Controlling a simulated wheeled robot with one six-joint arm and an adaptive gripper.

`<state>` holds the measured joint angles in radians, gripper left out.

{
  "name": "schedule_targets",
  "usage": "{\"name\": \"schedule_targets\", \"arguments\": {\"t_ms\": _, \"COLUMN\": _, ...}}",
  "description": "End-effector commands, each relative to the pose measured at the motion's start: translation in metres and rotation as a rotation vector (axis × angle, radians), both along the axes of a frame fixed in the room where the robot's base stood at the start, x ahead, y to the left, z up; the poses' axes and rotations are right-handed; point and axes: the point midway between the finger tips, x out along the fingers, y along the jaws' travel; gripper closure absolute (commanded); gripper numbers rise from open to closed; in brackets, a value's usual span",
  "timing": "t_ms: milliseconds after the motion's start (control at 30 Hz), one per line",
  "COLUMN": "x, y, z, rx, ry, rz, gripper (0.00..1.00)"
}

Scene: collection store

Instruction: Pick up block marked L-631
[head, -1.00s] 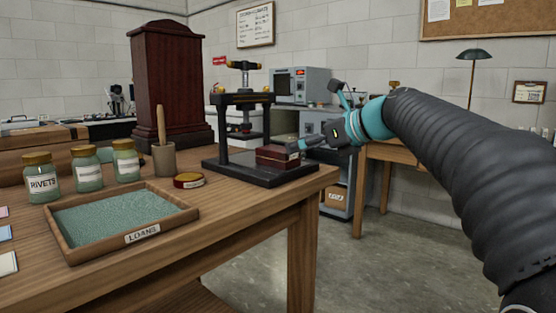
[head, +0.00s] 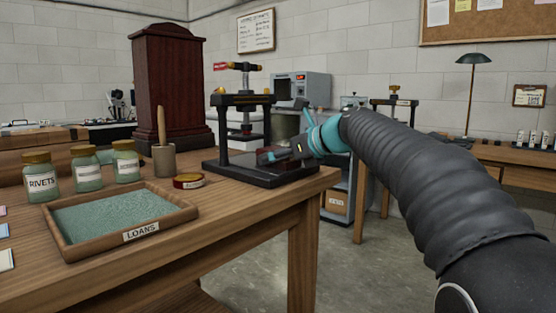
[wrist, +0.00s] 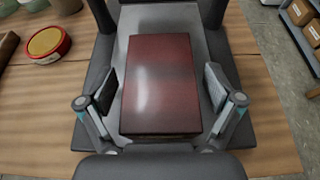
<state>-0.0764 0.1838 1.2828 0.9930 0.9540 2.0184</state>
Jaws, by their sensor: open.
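A dark red block (wrist: 160,82) lies on the black base plate of a press (wrist: 210,15) and fills the middle of the wrist view. No marking can be read on its top face. My gripper (wrist: 162,92) is open, with one finger on each side of the block's near half and a gap on both sides. In the head view, my gripper (head: 283,154) is over the press base and hides most of the block (head: 305,157).
A wooden tray labelled LOANS (head: 200,208), a round red tin (head: 188,181), a mortar with pestle (head: 163,158) and several jars (head: 86,168) stand left on the table. The press frame (head: 222,135) rises beside my gripper. The table's right edge is close.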

Motion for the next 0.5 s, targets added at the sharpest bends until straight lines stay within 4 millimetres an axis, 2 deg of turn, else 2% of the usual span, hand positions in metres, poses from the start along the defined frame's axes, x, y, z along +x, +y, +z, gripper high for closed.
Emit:
{"name": "schedule_targets", "arguments": {"t_ms": 67, "x": -0.0002, "y": -0.0004, "z": 0.0005, "rx": 0.000, "ry": 0.000, "rz": 0.000, "gripper": 0.08}}
{"name": "schedule_targets", "arguments": {"t_ms": 167, "x": -0.0003, "y": -0.0005, "z": 0.0005, "rx": 0.000, "ry": 0.000, "rz": -0.001, "gripper": 0.31}}
{"name": "schedule_targets", "arguments": {"t_ms": 300, "x": -0.0003, "y": -0.0005, "z": 0.0005, "rx": 0.000, "ry": 0.000, "rz": -0.001, "gripper": 0.66}}
{"name": "schedule_targets", "arguments": {"t_ms": 333, "x": -0.0003, "y": -0.0006, "z": 0.0005, "rx": 0.000, "ry": 0.000, "rz": -0.001, "gripper": 0.69}}
{"name": "schedule_targets", "arguments": {"t_ms": 500, "x": -0.0004, "y": -0.0005, "z": 0.0009, "rx": 0.000, "ry": -0.002, "rz": -0.001, "gripper": 0.70}}
